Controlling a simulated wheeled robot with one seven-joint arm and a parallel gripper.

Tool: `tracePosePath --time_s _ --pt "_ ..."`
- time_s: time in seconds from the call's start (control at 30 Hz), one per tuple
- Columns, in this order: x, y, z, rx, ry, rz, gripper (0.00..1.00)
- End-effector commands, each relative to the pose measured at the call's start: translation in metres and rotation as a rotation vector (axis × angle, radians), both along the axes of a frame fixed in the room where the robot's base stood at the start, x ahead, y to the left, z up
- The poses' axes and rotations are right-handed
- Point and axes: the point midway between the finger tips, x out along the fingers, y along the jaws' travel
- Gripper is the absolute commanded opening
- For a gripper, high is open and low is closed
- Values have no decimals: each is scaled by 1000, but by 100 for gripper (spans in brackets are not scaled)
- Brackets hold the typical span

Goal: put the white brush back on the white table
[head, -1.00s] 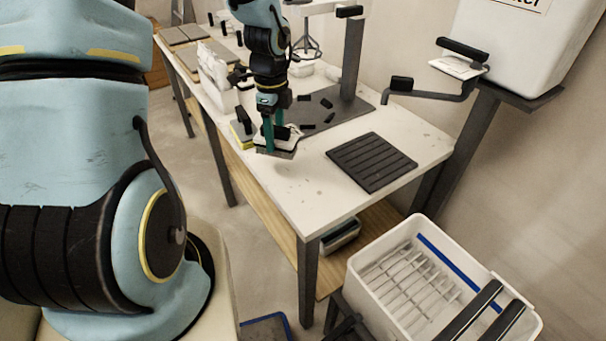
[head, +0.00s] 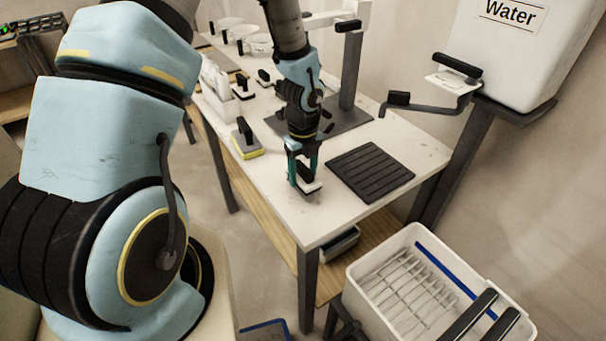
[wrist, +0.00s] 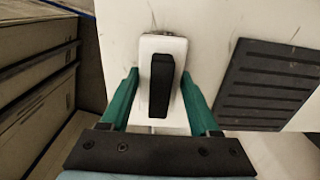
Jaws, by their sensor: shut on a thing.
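The white brush (wrist: 150,47) has a white body and a black handle. My gripper (wrist: 161,78) is shut on it, with one green finger on each side of the handle in the wrist view. In the head view my gripper (head: 304,172) points down over the front part of the white table (head: 335,218), and the brush (head: 311,188) is low at its fingertips, left of the black ribbed mat. I cannot tell whether the brush's underside touches the table top. The fingers hide part of the brush.
The black ribbed mat (head: 370,172) lies close to the right of the brush. A yellow-edged sponge float (head: 247,147) stands at the table's left edge. A white bin (head: 360,268) stands in front. The table top between brush and front corner is clear.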

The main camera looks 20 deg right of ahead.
Motion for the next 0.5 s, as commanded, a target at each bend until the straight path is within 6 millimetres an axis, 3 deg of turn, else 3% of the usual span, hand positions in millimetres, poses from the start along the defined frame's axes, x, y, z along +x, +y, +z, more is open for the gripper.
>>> tracePosePath --time_s 0.13,0.5 --pt "0 0 -12 0 -1 0 0" --pt "1 0 -17 -1 -1 0 0"
